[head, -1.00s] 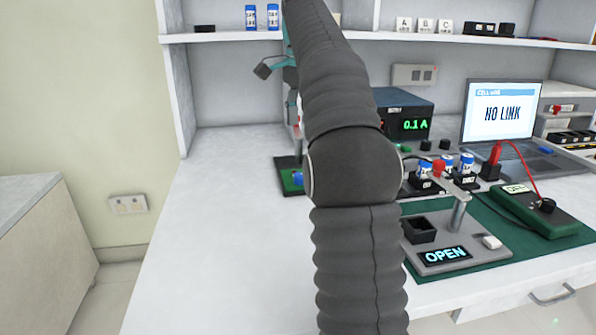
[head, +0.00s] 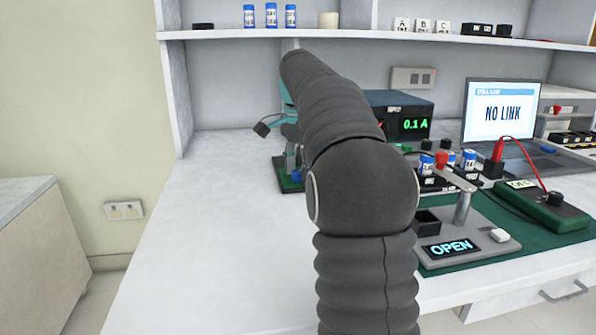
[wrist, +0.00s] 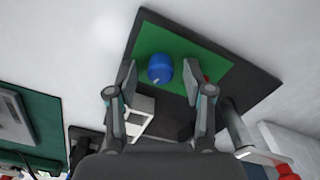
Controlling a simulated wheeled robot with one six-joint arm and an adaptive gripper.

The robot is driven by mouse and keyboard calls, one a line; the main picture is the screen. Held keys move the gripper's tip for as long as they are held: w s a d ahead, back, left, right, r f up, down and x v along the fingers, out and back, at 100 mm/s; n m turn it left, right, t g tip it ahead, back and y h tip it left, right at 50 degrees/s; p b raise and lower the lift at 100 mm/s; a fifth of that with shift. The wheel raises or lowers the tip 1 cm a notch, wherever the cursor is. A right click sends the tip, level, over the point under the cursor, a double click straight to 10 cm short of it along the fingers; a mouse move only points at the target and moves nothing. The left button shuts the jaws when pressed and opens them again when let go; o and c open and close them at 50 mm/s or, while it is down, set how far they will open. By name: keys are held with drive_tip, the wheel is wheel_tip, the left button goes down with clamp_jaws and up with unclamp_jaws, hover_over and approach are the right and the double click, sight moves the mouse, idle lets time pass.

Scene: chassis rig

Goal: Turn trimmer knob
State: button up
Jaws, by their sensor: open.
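A blue round knob (wrist: 160,68), which I take for the trimmer knob, sits on a green board (wrist: 195,58) with a dark border. In the head view a small part of the blue knob (head: 296,176) shows low beside my arm, on the board at the back of the bench. My gripper (wrist: 158,80) is open in the wrist view. Its two fingers are spread to the left and right of the knob in the picture. I cannot tell how far above the knob they are. In the head view my arm hides most of the gripper and board.
A power supply (head: 414,124) reading 0.1 A stands behind my arm. A laptop (head: 503,112) shows NO LINK. A grey fixture (head: 480,247) with an OPEN display sits on a green mat at the right. The bench's left side is clear. A shelf (head: 350,33) runs above.

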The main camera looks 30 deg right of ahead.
clamp_jaws()
drive_tip(key=shift+r+n+p, duration=0.3)
drive_tip(key=shift+n+p, duration=0.3)
drive_tip(key=shift+p, duration=0.5)
drive_tip(key=shift+f+n+p, duration=0.3)
drive_tip(key=shift+n+p, duration=0.15)
drive_tip(key=shift+n, duration=0.15)
unclamp_jaws()
